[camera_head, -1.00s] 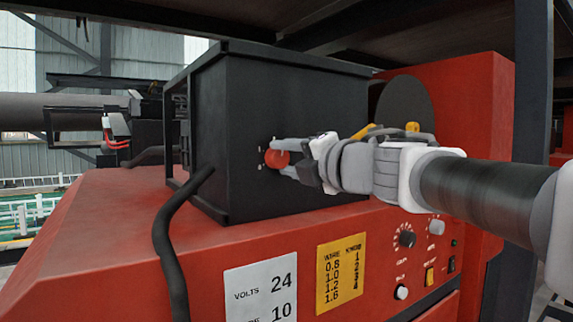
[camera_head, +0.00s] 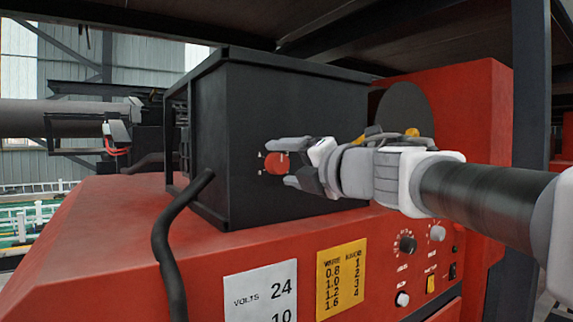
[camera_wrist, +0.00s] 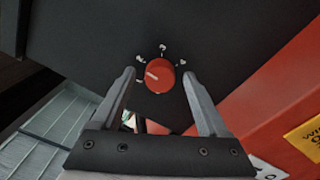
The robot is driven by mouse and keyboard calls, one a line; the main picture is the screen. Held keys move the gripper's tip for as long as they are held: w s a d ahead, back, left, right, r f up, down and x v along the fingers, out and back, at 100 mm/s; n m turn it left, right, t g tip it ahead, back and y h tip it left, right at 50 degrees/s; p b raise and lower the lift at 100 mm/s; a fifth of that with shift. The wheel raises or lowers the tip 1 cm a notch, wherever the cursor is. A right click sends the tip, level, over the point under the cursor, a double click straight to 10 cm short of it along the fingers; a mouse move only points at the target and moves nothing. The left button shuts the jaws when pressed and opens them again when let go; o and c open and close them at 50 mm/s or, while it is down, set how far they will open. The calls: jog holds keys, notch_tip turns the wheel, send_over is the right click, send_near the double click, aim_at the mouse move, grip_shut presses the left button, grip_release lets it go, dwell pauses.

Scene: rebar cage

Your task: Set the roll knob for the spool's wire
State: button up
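The red roll knob (camera_head: 276,163) is on the front face of the black box (camera_head: 300,110). In the wrist view the knob (camera_wrist: 160,76) has a white pointer line aimed left and slightly up. Small white marks ring it, too small to read surely. My gripper (camera_head: 278,162) is at the knob, one finger above and one below. In the wrist view my gripper (camera_wrist: 159,73) is open, with a gap on both sides of the knob. A yellow chart (camera_head: 341,278) lists wire 0.8, 1.0, 1.2, 1.6 against knob 1, 2, 3, 4. No wire size on the spool is readable.
A dark disc (camera_head: 404,108) stands behind the box, partly hidden by my arm. A white plate (camera_head: 261,292) reads volts 24. Dials and switches (camera_head: 407,244) sit on the red machine's front under my arm. A black cable (camera_head: 168,240) hangs left; a dark post (camera_head: 531,120) stands right.

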jog(key=v, duration=1.7)
jog(key=shift+s+b, duration=0.2)
jog(key=shift+b, duration=0.25)
jog(key=shift+d, duration=0.15)
jog(key=w+d+m+t+h, duration=0.3)
jog(key=d+m+t+h, duration=0.3)
jog(key=m, duration=0.6)
jog(key=d+f+m+g+h, duration=0.45)
jog(key=f+m+h, duration=0.25)
jog(key=f+m, duration=0.3)
jog(key=s+a+f+m+g+y, duration=0.1)
jog(key=s+a+f+m+g, duration=0.1)
jog(key=f, duration=0.6)
jog(key=s+a+f+m+g+y, duration=0.1)
jog(key=s+a+f+m+g, duration=0.1)
jog(key=s+f+m+g, duration=0.2)
jog(key=s+a+f+m+g+y, duration=0.1)
jog(key=s+f+g, duration=0.4)
jog(key=f, duration=0.7)
jog(key=shift+s+a+m, duration=0.7)
jog(key=shift+s+m, duration=0.2)
jog(key=shift+s, duration=0.3)
